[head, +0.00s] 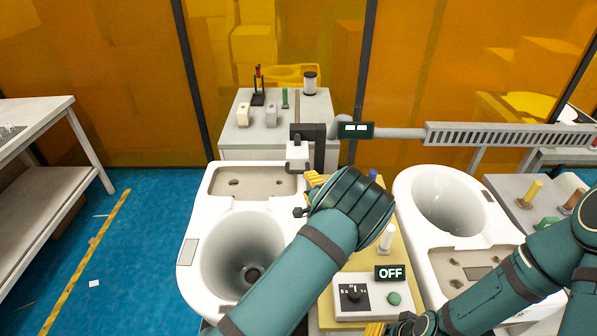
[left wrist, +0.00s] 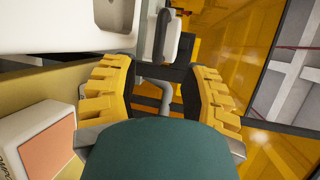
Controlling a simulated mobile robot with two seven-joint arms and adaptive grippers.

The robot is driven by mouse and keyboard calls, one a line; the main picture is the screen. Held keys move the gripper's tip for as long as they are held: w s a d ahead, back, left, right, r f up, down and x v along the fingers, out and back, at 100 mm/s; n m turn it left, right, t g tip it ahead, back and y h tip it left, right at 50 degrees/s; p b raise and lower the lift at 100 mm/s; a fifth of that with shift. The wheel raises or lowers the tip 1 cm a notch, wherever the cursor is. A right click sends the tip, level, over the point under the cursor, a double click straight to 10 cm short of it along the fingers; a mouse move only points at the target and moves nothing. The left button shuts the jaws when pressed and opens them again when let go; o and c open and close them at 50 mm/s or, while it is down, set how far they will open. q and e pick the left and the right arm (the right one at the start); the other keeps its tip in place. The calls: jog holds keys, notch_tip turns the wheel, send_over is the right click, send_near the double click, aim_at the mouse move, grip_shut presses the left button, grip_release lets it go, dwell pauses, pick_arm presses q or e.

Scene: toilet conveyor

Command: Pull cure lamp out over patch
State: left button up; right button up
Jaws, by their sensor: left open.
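A white lamp-like head (head: 298,154) hangs from a black bracket (head: 318,145) behind the left toilet (head: 193,235); I take it for the cure lamp. A grey pipe joins near the bracket. Dark marks (head: 233,182) lie in the beige recess at that toilet's back; which is the patch, I cannot tell. My left gripper (head: 308,190) is beside the recess's right side, below the lamp head, partly hidden by my wrist. In the left wrist view it is open (left wrist: 162,88), with a grey curved tube (left wrist: 160,92) beyond the fingers. My right gripper (head: 390,328) shows only partly at the bottom edge.
A control box (head: 350,300) with a knob, green button and "OFF" sign stands between the toilets. The right toilet (head: 408,190) is nearby. A long grated bar (head: 510,135) crosses at right. Floor at left is mostly clear.

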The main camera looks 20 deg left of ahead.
aim_at(299, 173)
pick_arm(q)
jog(key=x, duration=0.9)
jog(key=shift+w+a+f, duration=0.1)
jog(key=shift+w+a, duration=0.15)
jog(key=shift+w, duration=0.05)
grip_shut()
